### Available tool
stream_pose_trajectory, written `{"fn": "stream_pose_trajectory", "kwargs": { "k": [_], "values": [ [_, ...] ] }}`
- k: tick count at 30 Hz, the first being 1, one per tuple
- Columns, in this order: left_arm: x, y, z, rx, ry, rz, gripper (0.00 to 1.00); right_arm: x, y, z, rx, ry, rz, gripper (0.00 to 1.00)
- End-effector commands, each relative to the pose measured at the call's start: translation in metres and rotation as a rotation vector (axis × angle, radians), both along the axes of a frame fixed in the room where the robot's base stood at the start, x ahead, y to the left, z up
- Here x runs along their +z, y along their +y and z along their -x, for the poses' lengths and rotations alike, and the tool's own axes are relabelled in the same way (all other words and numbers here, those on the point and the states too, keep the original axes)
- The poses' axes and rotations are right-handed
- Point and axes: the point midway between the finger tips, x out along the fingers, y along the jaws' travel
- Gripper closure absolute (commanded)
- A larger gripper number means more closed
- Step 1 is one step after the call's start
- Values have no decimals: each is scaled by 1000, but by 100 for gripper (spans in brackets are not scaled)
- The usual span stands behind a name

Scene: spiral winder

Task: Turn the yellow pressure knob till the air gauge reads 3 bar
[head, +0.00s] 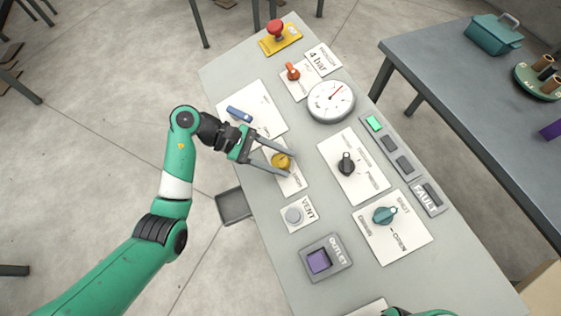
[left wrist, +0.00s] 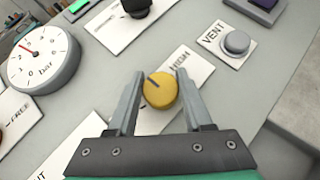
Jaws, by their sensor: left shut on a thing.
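The yellow pressure knob (head: 281,161) sits on a white plate on the grey panel. It also shows in the left wrist view (left wrist: 161,90), with a dark pointer line towards its upper left. My left gripper (head: 283,163) has its fingers on either side of the knob and is shut on it; the fingers also show in the left wrist view (left wrist: 160,88). The round white air gauge (head: 331,101) has a red needle and also shows in the left wrist view (left wrist: 43,57). Its exact reading is too small to tell.
A card (head: 321,60) reads 4 bar. Near the yellow knob are a black knob (head: 346,163), a grey VENT button (head: 294,215), a blue lever (head: 239,114) and a teal knob (head: 385,215). An orange knob (head: 292,71) and red mushroom button (head: 277,30) are farther back.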

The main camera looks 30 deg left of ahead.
Motion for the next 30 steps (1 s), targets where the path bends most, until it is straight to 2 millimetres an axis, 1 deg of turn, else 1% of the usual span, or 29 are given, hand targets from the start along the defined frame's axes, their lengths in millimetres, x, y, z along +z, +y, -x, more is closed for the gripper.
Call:
{"fn": "stream_pose_trajectory", "kwargs": {
  "k": [3,14,15,19,20,27,30],
  "values": [
    [-1,0,0,-16,-4,-5,100,-4,0,0,0,0,0,50],
    [0,0,0,-19,-3,-6,100,-3,0,0,0,0,0,50],
    [0,0,0,-19,-3,-6,48,-3,0,0,0,0,0,50],
    [0,0,0,-19,-4,-6,24,-3,0,0,0,0,0,50],
    [0,0,0,-19,-4,-6,19,-3,0,0,0,0,0,50],
    [0,0,0,-19,-4,-6,19,-3,0,0,0,0,0,50],
    [2,3,0,-17,-3,-5,19,-2,0,0,0,0,0,50]
  ]
}}
